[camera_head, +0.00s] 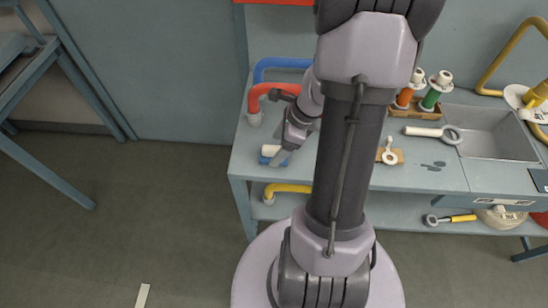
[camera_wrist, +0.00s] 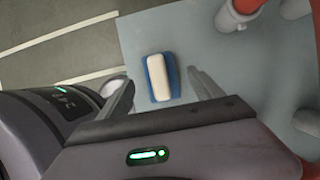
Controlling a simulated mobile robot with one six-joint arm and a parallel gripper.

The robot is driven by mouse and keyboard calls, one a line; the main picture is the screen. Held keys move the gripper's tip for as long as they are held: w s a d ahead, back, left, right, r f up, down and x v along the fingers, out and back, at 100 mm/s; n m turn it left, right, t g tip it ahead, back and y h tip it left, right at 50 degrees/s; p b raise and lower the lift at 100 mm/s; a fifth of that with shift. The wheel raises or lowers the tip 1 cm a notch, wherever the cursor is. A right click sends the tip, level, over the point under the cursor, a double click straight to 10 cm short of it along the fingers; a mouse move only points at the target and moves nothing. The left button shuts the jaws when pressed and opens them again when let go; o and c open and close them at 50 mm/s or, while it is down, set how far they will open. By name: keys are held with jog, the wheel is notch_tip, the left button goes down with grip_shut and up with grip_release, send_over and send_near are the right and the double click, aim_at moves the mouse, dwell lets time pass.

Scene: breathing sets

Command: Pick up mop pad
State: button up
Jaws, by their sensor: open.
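The mop pad (camera_head: 270,150), a small white block on a blue base, lies on the left front part of the grey-blue bench (camera_head: 250,165). In the wrist view the mop pad (camera_wrist: 157,77) shows whole, its white top inside a blue edge. My gripper (camera_head: 279,158) is open and comes down beside the pad in the head view, partly overlapping its right side. In the wrist view its two fingers reach up on either side of the pad, with nothing held between them. I cannot tell how high the fingertips are above the bench.
A red pipe (camera_head: 253,101) and a blue pipe (camera_head: 283,63) stand behind the pad. A yellow pipe (camera_head: 286,187) is on the lower shelf.

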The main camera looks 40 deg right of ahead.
aim_at(277, 148)
jog(key=b+x, duration=0.1)
jog(key=x, duration=0.2)
jog(key=shift+f, duration=0.1)
jog(key=shift+c, duration=0.3)
jog(key=c, duration=1.4)
jog(key=shift+r, duration=0.3)
